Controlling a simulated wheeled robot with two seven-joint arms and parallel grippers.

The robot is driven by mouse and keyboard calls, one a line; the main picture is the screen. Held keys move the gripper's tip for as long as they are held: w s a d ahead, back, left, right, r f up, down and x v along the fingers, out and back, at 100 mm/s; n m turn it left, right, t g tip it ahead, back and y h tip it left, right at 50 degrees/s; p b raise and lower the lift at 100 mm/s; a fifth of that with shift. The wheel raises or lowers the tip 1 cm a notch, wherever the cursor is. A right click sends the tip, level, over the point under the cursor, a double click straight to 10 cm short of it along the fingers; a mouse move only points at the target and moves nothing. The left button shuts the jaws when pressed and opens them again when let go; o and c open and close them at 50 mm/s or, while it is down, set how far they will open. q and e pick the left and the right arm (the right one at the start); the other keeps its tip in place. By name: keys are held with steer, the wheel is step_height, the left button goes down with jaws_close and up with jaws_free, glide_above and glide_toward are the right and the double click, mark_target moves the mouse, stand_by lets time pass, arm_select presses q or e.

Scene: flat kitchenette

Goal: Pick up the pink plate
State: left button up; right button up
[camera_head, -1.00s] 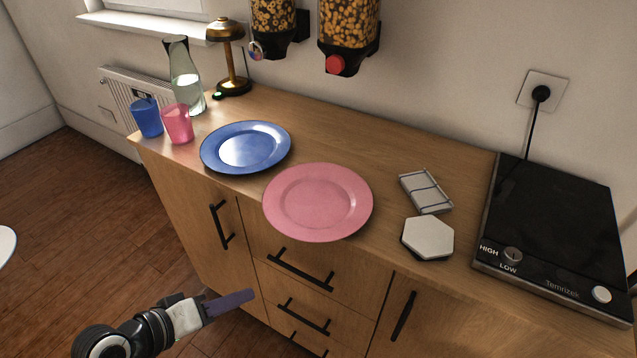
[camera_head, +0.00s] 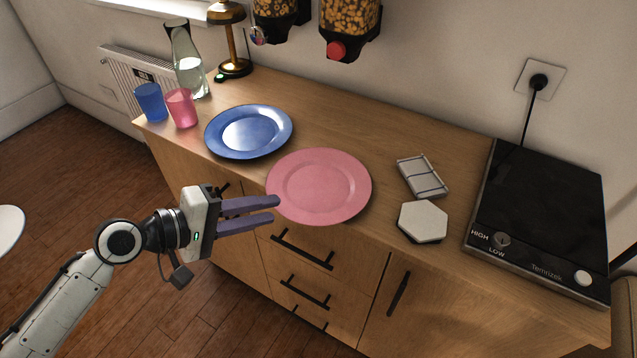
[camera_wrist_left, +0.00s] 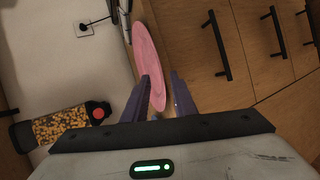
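The pink plate (camera_head: 318,186) lies flat at the front edge of the wooden counter, its rim reaching the edge. My left gripper (camera_head: 276,209) is at the plate's left front rim, with two purple fingers spread apart. In the left wrist view the pink plate (camera_wrist_left: 147,52) appears edge-on, and its near rim shows in the gap between the open fingers (camera_wrist_left: 160,82). I cannot tell whether either finger touches it. The plate still rests on the counter. My right gripper is not in view.
A blue plate (camera_head: 248,132) lies close to the left. Blue (camera_head: 150,102) and pink (camera_head: 181,108) cups and a carafe (camera_head: 187,65) stand farther left. A white hexagonal piece (camera_head: 423,221), a small rack (camera_head: 421,176) and a hotplate (camera_head: 540,215) are to the right. Drawer handles (camera_head: 302,252) protrude below.

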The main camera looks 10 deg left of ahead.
mark_target(280, 208)
arm_select(q)
steer(key=x, duration=0.3)
steer(key=shift+w+d+f, duration=0.1)
steer(key=shift+f, duration=0.05)
steer(key=shift+c, duration=0.4)
jaws_close()
stand_by(0.8)
